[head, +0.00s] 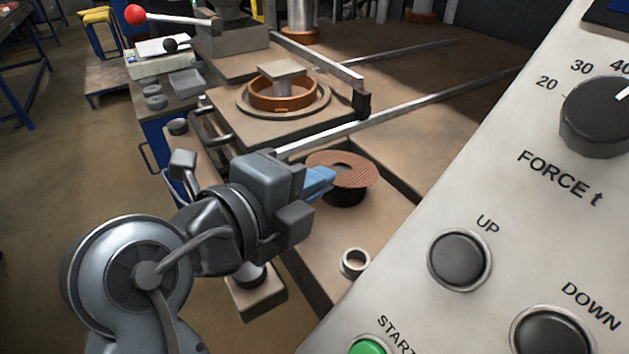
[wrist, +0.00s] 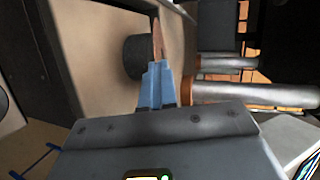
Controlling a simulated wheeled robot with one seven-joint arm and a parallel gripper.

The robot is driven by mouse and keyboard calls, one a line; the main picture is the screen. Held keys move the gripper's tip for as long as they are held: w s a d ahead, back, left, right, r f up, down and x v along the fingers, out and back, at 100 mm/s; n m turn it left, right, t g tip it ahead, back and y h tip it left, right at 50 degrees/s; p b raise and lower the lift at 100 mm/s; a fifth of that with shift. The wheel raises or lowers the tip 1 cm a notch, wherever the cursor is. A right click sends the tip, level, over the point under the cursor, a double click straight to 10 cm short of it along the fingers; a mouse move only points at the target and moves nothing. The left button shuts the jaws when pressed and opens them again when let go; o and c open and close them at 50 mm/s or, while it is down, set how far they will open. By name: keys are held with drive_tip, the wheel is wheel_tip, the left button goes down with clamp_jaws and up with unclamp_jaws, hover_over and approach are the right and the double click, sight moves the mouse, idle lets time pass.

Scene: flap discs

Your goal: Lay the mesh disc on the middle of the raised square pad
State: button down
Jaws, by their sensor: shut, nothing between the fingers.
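The mesh disc (head: 357,173) is thin, round and reddish brown with a centre hole. It lies about level over a dark round holder (head: 348,197) in the head view. In the wrist view the disc (wrist: 156,40) shows edge-on just past my fingertips. My gripper (head: 331,176) has blue fingers, shut together at the disc's left edge; the wrist view shows the fingers (wrist: 156,68) too. Whether they touch the disc is unclear. The raised square pad (head: 282,69) is grey and bare, on a post inside an orange ring, farther back.
The orange ring (head: 262,97) stands on a round plate around the pad's post. A metal bar with a black end (head: 362,104) and a long rail (head: 400,113) lie between disc and pad. A small metal ring (head: 355,262) sits in front. A control panel (head: 500,200) fills the right.

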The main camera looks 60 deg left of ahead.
drive_tip(key=shift+r+p, duration=1.05)
drive_tip(key=shift+r, duration=1.65)
